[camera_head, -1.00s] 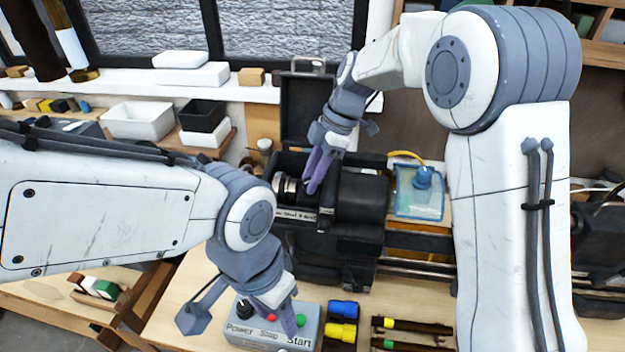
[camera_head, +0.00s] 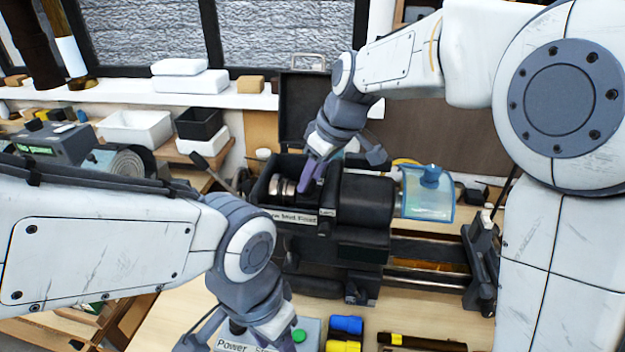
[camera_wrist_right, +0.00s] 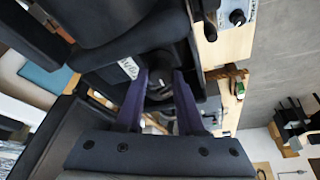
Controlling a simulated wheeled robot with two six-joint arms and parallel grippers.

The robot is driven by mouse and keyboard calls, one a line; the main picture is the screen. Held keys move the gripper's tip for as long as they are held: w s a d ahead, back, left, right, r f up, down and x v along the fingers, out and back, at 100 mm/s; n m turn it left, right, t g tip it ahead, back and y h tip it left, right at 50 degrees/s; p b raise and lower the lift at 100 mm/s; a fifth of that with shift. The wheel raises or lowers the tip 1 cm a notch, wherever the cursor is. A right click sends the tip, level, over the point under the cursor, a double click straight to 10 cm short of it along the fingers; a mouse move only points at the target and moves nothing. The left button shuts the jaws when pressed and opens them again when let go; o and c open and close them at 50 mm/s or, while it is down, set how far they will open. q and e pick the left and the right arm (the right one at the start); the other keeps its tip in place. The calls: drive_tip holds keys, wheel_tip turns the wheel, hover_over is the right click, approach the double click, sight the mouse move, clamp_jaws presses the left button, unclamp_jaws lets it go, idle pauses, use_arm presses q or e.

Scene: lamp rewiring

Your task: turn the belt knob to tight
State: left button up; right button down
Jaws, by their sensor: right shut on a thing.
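The dark lathe headstock (camera_head: 365,200) stands on the bench with its lid (camera_head: 304,112) raised. Shiny stepped pulleys (camera_head: 283,188) show in its open compartment. My right gripper (camera_head: 311,184) reaches down into this compartment beside the pulleys. In the right wrist view its purple fingers (camera_wrist_right: 160,98) are shut on a small dark part between them, the belt knob (camera_wrist_right: 159,84). The head view hides the knob behind the fingers, and its setting cannot be read. My left gripper (camera_head: 238,338) is open and empty, over the control box, partly cut off by the lower edge.
The control box (camera_head: 236,346) with a green button is at the bottom, beside blue and yellow blocks (camera_head: 345,325). A clear blue guard (camera_head: 428,195) stands right of the headstock. White and black bins (camera_head: 200,122) are at the back left.

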drive_tip(key=m+h, duration=0.1)
drive_tip(key=m, duration=0.2)
drive_tip(key=m+t+h, duration=0.1)
drive_tip(key=m, duration=0.1)
drive_tip(key=shift+a+r+m+p, duration=0.1)
drive_tip(key=shift+a+m+p, duration=0.05)
drive_tip(key=shift+m+p, duration=0.25)
drive_tip(key=shift+t, duration=0.3)
drive_tip(key=c, duration=0.5)
unclamp_jaws()
drive_tip(key=shift+s, duration=0.1)
